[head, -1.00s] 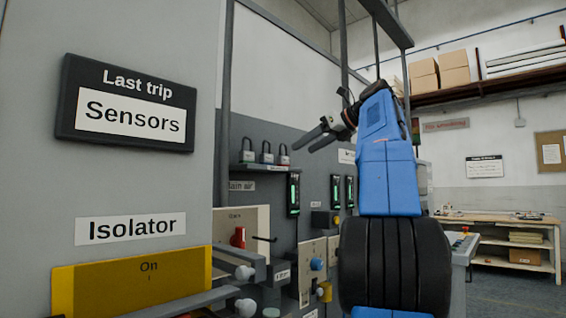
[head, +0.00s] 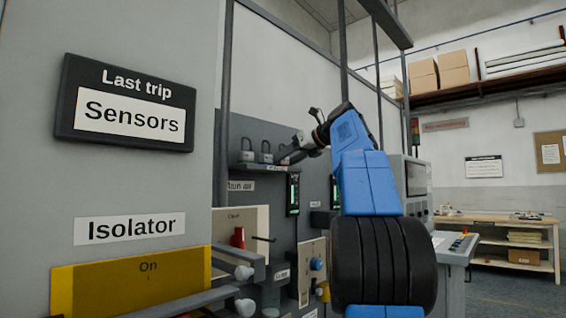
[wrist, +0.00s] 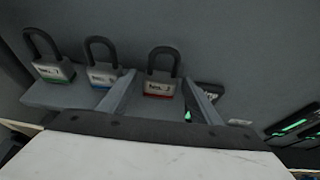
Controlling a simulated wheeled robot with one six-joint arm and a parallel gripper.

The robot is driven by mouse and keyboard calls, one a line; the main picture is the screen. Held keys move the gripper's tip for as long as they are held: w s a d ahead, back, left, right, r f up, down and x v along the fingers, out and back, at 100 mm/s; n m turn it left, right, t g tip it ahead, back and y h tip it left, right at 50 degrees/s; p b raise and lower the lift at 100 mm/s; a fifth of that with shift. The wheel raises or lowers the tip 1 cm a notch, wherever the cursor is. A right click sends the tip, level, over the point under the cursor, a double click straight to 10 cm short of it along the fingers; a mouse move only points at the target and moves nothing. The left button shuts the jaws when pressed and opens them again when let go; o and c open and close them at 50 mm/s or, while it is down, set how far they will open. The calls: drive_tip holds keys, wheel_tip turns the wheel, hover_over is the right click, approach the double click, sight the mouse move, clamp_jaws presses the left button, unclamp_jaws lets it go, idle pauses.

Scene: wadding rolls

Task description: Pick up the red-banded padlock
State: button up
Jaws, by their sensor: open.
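The red-banded padlock (wrist: 159,85) stands upright on a small grey shelf (wrist: 60,95) in the wrist view, rightmost of three. It has a pale body, a dark shackle and a red band along its bottom edge. My gripper (wrist: 158,88) is open, one finger on each side of this padlock in that view. I cannot tell whether either finger touches it. In the head view my gripper (head: 284,160) is at the right end of the shelf (head: 262,167), and it largely hides the red-banded padlock.
A blue-banded padlock (wrist: 102,73) stands just left of the left finger. A green-banded padlock (wrist: 52,70) is further left. Green-lit panel units (wrist: 292,128) are at the right. A grey panel wall (wrist: 230,50) stands behind the shelf.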

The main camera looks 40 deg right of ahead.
drive_tip(key=shift+w+a+f, duration=0.1)
drive_tip(key=shift+w+f, duration=0.05)
drive_tip(key=shift+w, duration=0.2)
drive_tip(key=c, duration=1.2)
drive_tip(key=shift+s+r, duration=0.2)
drive_tip(key=shift+r, duration=3.35)
drive_tip(key=s+d, duration=0.1)
drive_tip(key=s, duration=0.5)
drive_tip(key=s+d, duration=0.1)
drive_tip(key=s, duration=1.2)
drive_tip(key=shift+s+d, duration=0.25)
drive_tip(key=shift+d, duration=0.15)
